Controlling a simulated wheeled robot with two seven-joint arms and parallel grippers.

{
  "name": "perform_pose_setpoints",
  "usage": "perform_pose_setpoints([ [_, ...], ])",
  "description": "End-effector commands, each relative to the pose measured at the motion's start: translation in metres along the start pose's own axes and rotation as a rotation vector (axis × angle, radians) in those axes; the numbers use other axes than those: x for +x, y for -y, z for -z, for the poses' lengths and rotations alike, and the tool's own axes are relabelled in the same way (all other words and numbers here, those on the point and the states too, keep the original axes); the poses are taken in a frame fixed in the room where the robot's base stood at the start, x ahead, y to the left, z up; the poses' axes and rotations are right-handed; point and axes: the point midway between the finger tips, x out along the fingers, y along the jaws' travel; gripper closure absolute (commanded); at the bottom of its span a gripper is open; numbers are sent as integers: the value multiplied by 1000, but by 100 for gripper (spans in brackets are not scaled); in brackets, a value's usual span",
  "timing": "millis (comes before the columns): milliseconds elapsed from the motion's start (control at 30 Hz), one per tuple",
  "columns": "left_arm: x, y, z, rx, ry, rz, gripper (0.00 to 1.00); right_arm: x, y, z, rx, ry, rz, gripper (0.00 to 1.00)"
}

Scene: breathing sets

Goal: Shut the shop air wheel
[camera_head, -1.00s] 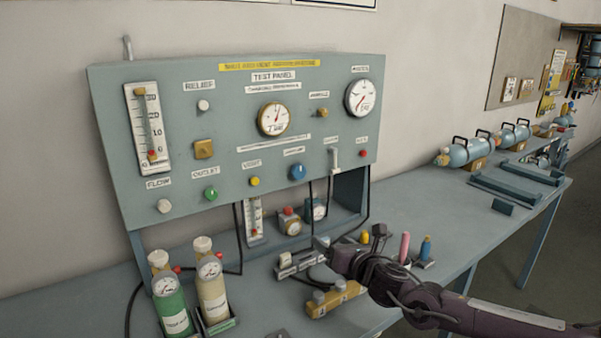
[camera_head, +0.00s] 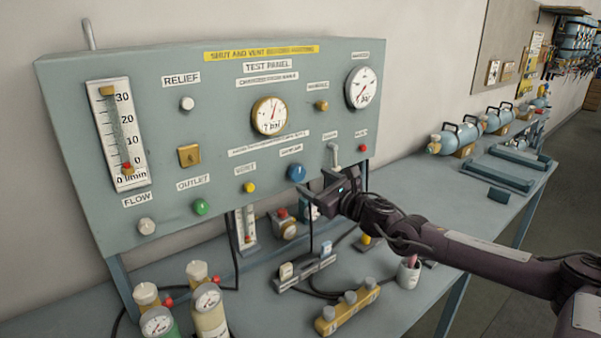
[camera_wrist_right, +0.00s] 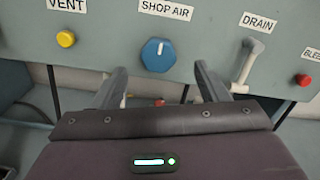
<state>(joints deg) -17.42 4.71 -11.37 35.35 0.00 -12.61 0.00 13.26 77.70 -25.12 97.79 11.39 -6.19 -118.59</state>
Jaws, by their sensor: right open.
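The shop air wheel is a round blue knob (camera_head: 296,173) low on the grey-green test panel (camera_head: 225,130). In the right wrist view the same blue knob (camera_wrist_right: 158,54) sits under its SHOP AIR label, ahead of and between my two fingers. My right gripper (camera_head: 330,186) is open and empty, just right of and below the knob in the head view. In the right wrist view its fingers (camera_wrist_right: 160,85) stand apart, and I see no contact with the knob. My left gripper is not in view.
A yellow VENT button (camera_wrist_right: 66,39) is left of the knob; a white DRAIN lever (camera_wrist_right: 247,65) and red button (camera_wrist_right: 304,80) are right, the lever close to my right finger. Bottles (camera_head: 208,312) and a yellow manifold (camera_head: 347,311) stand on the bench below.

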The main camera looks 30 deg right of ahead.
Motion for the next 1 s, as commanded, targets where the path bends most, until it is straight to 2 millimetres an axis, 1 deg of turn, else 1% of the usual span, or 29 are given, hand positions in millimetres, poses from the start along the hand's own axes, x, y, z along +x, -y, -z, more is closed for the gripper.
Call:
perform_pose_setpoints([
  [67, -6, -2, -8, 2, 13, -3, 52, 11, -1, -5, 8, 6, -1, 33],
  [167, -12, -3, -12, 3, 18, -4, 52, 24, 0, -4, 7, 4, 1, 33],
  [267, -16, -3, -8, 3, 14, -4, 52, 37, -1, -4, 6, 3, -2, 33],
  [400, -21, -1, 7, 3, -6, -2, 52, 50, 0, -3, 5, 2, 0, 33],
  [500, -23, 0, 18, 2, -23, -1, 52, 56, -1, -2, 3, 1, -3, 33],
  [567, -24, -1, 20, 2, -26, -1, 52, 58, -2, -1, 3, 0, -3, 33],
  [833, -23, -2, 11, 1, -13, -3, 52, 58, -2, 0, 1, -1, -4, 33],
  [867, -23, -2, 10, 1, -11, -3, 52, 58, -2, 0, 1, -1, -4, 35],
  [1000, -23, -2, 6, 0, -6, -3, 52, 58, -2, 0, 1, -1, -3, 53],
])
